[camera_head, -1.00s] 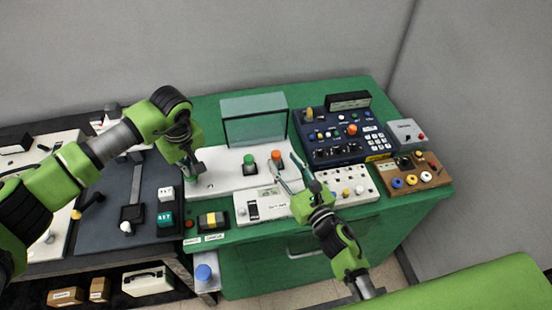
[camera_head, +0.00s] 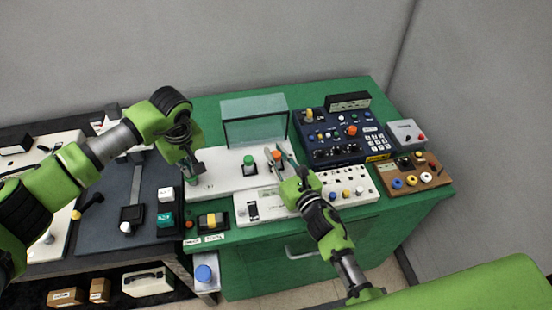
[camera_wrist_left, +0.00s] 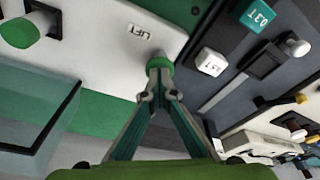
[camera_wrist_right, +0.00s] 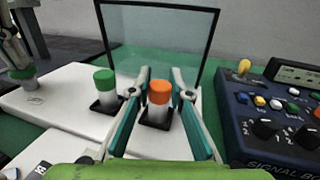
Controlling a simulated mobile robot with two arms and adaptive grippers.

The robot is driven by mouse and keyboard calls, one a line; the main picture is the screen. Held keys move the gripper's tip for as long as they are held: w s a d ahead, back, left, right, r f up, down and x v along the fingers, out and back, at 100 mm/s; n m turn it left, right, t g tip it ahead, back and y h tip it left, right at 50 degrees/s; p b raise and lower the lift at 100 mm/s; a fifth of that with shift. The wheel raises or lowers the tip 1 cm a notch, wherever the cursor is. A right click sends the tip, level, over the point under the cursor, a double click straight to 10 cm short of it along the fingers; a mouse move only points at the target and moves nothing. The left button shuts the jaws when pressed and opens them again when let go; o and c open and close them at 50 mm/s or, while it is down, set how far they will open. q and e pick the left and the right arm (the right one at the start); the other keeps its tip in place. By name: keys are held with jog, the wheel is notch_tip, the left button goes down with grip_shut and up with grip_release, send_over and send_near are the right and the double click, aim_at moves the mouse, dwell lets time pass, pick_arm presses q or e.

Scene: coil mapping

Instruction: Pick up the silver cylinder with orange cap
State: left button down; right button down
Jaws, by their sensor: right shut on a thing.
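The silver cylinder with orange cap (camera_wrist_right: 159,95) stands upright in a dark square socket on a white panel. It also shows in the head view (camera_head: 277,155). My right gripper (camera_wrist_right: 162,88) has one finger on each side of it and is shut on it. A similar cylinder with a green cap (camera_wrist_right: 104,80) stands to its left in its own socket. My left gripper (camera_wrist_left: 160,75) is at the left end of the white panel, its fingertips close together at a small green-ringed knob (camera_wrist_left: 159,62). I cannot tell whether they grip it.
A clear glass-like screen (camera_head: 254,119) stands behind the cylinders. A dark blue signal board (camera_head: 323,157) with knobs is close on the right. A white box with coloured knobs (camera_head: 359,177) lies in front of it. A grey panel (camera_head: 104,220) is on the left.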

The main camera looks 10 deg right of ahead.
aim_at(276, 155)
notch_tip(276, 155, up, 9)
jog(key=shift+r, duration=0.2)
jog(key=shift+s+r, duration=0.15)
jog(key=shift+r, duration=0.1)
jog(key=s+r, duration=0.5)
jog(key=s, duration=0.3)
jog(key=shift+s, duration=0.35)
dwell(0.3)
pick_arm(q)
jog(key=shift+r, duration=4)
